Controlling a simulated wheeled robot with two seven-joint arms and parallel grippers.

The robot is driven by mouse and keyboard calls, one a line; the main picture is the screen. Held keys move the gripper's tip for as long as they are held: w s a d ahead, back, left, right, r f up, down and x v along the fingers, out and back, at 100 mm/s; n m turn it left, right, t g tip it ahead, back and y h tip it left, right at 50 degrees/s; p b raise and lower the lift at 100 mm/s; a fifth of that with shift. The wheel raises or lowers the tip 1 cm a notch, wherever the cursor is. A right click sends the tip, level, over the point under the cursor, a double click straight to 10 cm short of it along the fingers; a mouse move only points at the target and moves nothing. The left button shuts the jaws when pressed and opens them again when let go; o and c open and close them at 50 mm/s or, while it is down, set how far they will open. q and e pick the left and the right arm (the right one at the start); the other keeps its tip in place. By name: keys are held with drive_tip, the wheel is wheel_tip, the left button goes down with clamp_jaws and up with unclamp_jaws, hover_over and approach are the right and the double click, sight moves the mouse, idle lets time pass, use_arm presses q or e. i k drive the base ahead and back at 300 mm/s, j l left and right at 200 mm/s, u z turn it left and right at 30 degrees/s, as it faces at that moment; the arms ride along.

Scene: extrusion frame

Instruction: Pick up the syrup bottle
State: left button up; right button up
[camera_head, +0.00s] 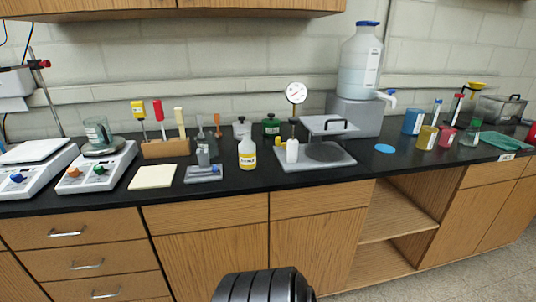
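A small bottle (247,153) with a white top, a yellow body and a dark-lettered label stands upright on the black bench near its front edge, about mid-picture. The label is too small to read, so I cannot be sure it is the syrup bottle. A smaller white bottle (292,151) stands to its right, on or in front of a grey plate. Neither of my grippers shows. A dark ribbed part, likely mine, shows at the bottom centre, well below the bench top.
Left of the bottle are a grey-blue device (204,173), a cream pad (153,176) and a wooden tool block (166,148). A dial gauge (296,93) and grey press stand (316,160) are at right. A large jug (360,62) stands behind. Bench is clear directly before the bottle.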

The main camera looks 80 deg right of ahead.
sight(247, 147)
drive_tip(key=z, duration=2.55)
